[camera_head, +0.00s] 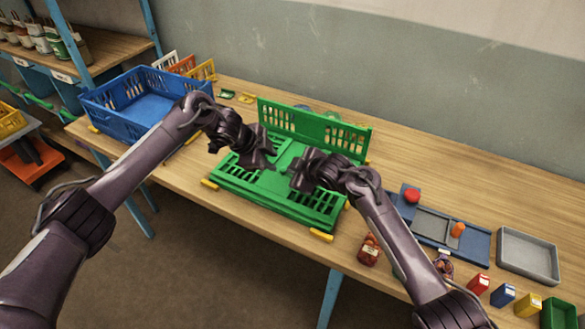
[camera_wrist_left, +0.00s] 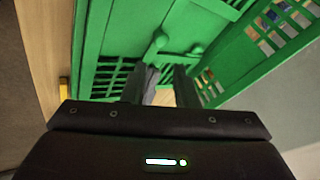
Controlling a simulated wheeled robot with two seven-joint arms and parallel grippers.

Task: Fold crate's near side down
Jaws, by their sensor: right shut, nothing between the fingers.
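The green crate (camera_head: 232,188) sits on the middle of the wooden table. Its far side (camera_head: 352,140) stands upright. Slotted green panels lie flat in front of it, and no near side stands up along the front edge; my grippers cover part of the middle. My left gripper (camera_head: 268,156) is over the left half of the crate, fingers apart and empty. In the left wrist view its fingers (camera_wrist_left: 163,88) point at the slotted panels and green knobs (camera_wrist_left: 160,42); the standing far side (camera_wrist_left: 262,45) is at right. My right gripper (camera_head: 294,172) is shut and empty above the crate's right half.
A blue crate (camera_head: 92,119) stands at left, with coloured slotted panels behind it. Yellow blocks (camera_head: 321,235) lie by the green crate's near corners. At right are a jar (camera_head: 370,249), a blue-grey board (camera_head: 470,243), a grey tray (camera_head: 528,277) and small boxes. The table behind right is clear.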

